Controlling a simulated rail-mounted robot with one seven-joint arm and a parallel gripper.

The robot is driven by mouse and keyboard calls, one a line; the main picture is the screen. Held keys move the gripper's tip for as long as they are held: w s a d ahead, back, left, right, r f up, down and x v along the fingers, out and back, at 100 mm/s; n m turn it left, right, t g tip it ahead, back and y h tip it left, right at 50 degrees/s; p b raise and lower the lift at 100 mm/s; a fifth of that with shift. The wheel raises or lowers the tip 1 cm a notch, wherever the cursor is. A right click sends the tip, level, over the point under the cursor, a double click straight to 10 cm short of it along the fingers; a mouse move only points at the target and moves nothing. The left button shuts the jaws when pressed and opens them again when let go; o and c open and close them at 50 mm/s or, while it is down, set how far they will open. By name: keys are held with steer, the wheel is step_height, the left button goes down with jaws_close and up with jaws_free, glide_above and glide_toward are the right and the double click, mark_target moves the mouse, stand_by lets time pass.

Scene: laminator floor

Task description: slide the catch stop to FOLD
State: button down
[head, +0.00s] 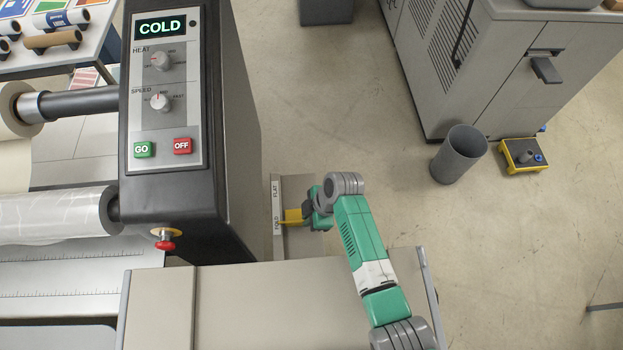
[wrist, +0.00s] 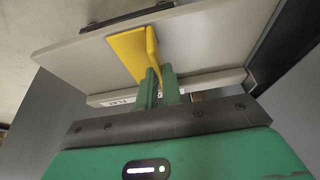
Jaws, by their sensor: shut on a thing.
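The yellow catch stop (head: 293,216) stands on a pale ledge (head: 280,252) at the side of the laminator, level with the FOLD label (head: 277,223) and in front of the FLAT label (head: 275,189) in the head view. In the wrist view the catch stop (wrist: 127,52) is a bent yellow plate with an upright tab. My gripper (head: 309,216) reaches it from the right. In the wrist view its green fingers (wrist: 159,76) are shut on the tab. The FLAT label (wrist: 118,103) shows partly behind the fingers there.
The laminator's control column (head: 165,130) stands left of the ledge, with a COLD display, two knobs and GO and OFF buttons. A flat table (head: 230,305) lies in front. A grey bin (head: 459,154) and a yellow box (head: 523,156) stand on the floor at right. The floor between is clear.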

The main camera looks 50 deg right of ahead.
steer(key=shift+r, duration=0.1)
steer(key=c, duration=1.6)
jaws_free()
steer(key=shift+s+a, duration=0.15)
steer(key=shift+a, duration=0.1)
steer(key=shift+o, duration=0.2)
steer(key=shift+d, duration=0.1)
steer(key=v, duration=0.7)
steer(key=shift+d+r, duration=0.15)
steer(key=shift+r, duration=0.1)
